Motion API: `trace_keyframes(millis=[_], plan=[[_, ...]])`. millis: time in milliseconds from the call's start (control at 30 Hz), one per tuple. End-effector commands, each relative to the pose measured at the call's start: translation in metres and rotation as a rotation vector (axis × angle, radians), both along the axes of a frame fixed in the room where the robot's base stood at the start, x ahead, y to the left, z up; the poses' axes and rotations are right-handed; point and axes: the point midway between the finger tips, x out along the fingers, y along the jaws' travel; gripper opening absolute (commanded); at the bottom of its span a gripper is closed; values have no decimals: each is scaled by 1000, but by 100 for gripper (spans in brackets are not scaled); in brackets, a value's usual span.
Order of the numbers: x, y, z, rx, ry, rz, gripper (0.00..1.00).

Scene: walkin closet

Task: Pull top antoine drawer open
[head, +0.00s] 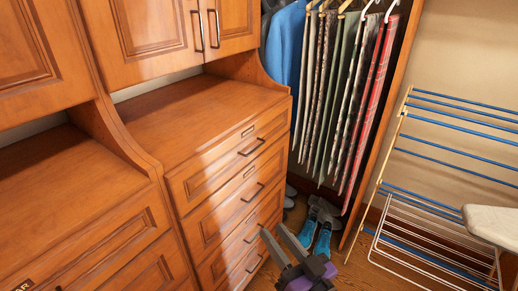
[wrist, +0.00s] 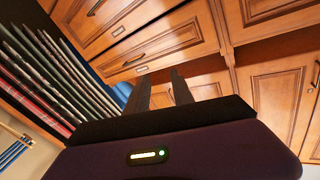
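A wooden chest of drawers stands in the middle of the head view. Its top drawer (head: 218,162) looks shut and flush, with a small label plate (head: 248,131) and a dark bar handle (head: 251,147). I cannot read the label. More drawers (head: 222,208) with similar handles lie below, also shut. My gripper (head: 272,229) is low in front of the lower drawers, below and right of the top handle, and touches no handle that I can see. In the wrist view my gripper (wrist: 161,80) has its two fingers apart and empty, with drawer fronts (wrist: 200,38) and a handle (wrist: 135,59) beyond.
Hanging trousers (head: 335,90) and a blue shirt (head: 285,45) are right of the chest. Blue shoes (head: 323,238) lie on the floor below. A drying rack (head: 440,190) and a pale ironing board (head: 492,222) stand at the right. Upper cabinet doors (head: 150,35) are shut.

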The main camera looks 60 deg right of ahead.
Motion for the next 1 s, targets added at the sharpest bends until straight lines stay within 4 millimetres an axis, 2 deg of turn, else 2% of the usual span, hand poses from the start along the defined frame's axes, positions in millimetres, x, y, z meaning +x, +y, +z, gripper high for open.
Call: trace_keyframes(millis=[33, 400, 500, 600, 700, 833, 1000], plan=[[13, -22, 9, 35, -38, -34, 29], [83, -164, 52, 433, -265, -133, 29], [97, -196, 64, 563, -315, -127, 29], [111, -219, 72, 704, -350, -108, 29], [127, -228, 69, 878, -359, -76, 29], [139, -211, 37, 1102, -318, -54, 29], [142, -203, 26, 1215, -309, -54, 29]])
